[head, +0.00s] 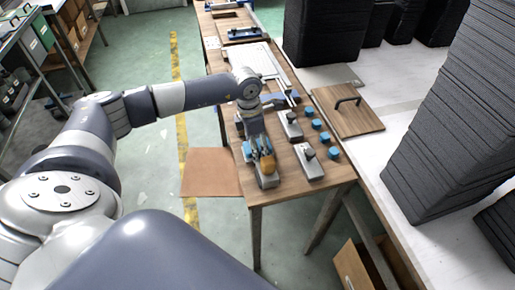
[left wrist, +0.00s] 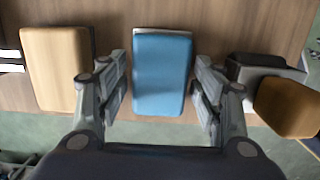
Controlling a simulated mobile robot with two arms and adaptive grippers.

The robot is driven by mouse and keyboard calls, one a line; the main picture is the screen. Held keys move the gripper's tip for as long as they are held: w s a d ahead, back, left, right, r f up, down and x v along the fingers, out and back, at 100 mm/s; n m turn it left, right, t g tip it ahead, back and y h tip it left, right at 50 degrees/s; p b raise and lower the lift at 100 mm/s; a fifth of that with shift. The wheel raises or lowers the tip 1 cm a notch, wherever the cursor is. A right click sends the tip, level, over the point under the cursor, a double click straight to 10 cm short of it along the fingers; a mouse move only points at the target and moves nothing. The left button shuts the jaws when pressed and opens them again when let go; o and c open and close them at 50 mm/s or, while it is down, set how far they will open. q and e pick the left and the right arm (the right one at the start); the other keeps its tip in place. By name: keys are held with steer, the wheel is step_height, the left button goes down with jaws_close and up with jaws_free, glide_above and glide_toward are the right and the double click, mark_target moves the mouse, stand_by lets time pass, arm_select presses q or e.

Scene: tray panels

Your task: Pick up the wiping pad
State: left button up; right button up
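A blue pad with a pale edge (left wrist: 162,75), which looks like the wiping pad, lies on the wooden table in the left wrist view. My left gripper (left wrist: 160,88) is open, with one finger on each side of the pad and a visible gap on both sides. In the head view my left gripper (head: 259,153) reaches down over the table's near left corner. The pad there is mostly hidden by the gripper. My right gripper is not in view.
A tan block (left wrist: 56,68) lies left of the pad, and a dark block (left wrist: 262,68) with a brown piece (left wrist: 288,106) lies right. Grey blocks (head: 309,163) and small blue cylinders (head: 325,137) stand on the table (head: 338,178). Tall dark stacks (head: 455,120) stand at right.

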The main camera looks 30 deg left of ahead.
arm_select(q)
steer(key=c, duration=0.5)
steer(key=shift+r+p, duration=0.25)
steer(key=shift+p, duration=0.05)
step_height(320, 180, up, 10)
steer(key=shift+b, duration=0.8)
steer(key=shift+o, duration=0.7)
